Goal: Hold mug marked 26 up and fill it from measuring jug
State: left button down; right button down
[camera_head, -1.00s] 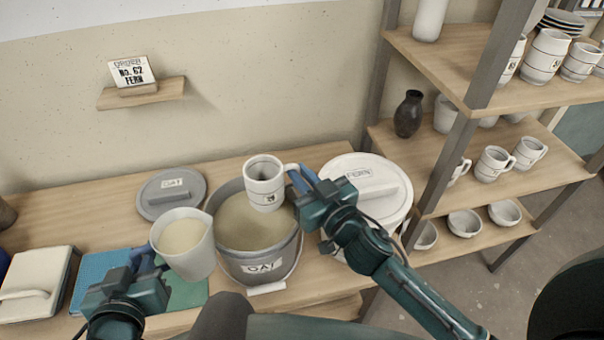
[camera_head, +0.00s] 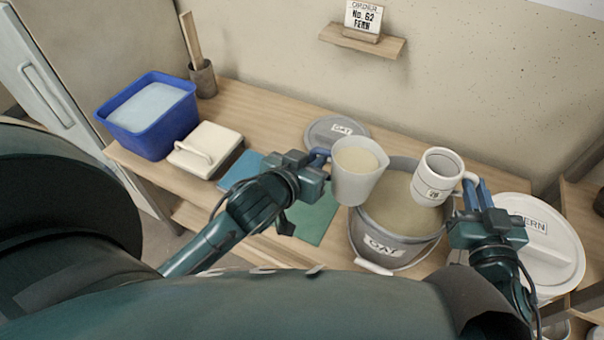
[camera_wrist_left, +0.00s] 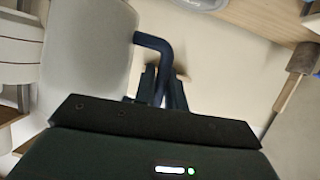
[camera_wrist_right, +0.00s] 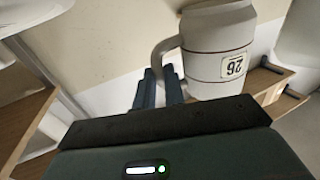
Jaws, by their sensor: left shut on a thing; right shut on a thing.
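The mug marked 26 (camera_head: 436,176) is white, upright and held above the right side of the open OAT bucket (camera_head: 382,247). My right gripper (camera_head: 474,192) is shut on its handle; the number label shows in the right wrist view (camera_wrist_right: 233,67). The measuring jug (camera_head: 352,184) is pale grey and holds cream-coloured glaze. It is upright or nearly so, above the bucket's left side, left of the mug and apart from it. My left gripper (camera_head: 318,160) is shut on the jug's handle (camera_wrist_left: 152,42). The inside of the mug looks empty, but its bottom is hidden.
The FERN bucket (camera_head: 560,252) stands lidded at the right. The OAT lid (camera_head: 326,138) lies behind the jug. An order card (camera_head: 363,17) sits on a wall shelf.

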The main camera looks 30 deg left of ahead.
pick_arm(q)
jog(key=w+d+r+m+g+h, duration=0.2)
jog(key=w+d+r+m+h, duration=0.2)
jog(key=r, duration=0.5)
jog(key=w+d+r+m+g+h, duration=0.2)
jog(key=w+d+r+m+h, duration=0.2)
jog(key=w+r, duration=0.5)
jog(key=shift+w+d+r+h, duration=0.3)
jog(key=shift+d+r, duration=0.05)
jog(key=shift+r, duration=0.35)
jog(key=shift+f, duration=0.15)
jog(key=shift+w+a+f+m+t+y, duration=0.15)
jog(key=shift+a+f+m+y, duration=0.1)
jog(key=shift+m+y, duration=0.25)
jog(key=shift+w+a+f+m+t+y, duration=0.15)
jog(key=shift+f+m+y, duration=0.15)
jog(key=shift+m, duration=0.3)
jog(key=shift+s, duration=0.1)
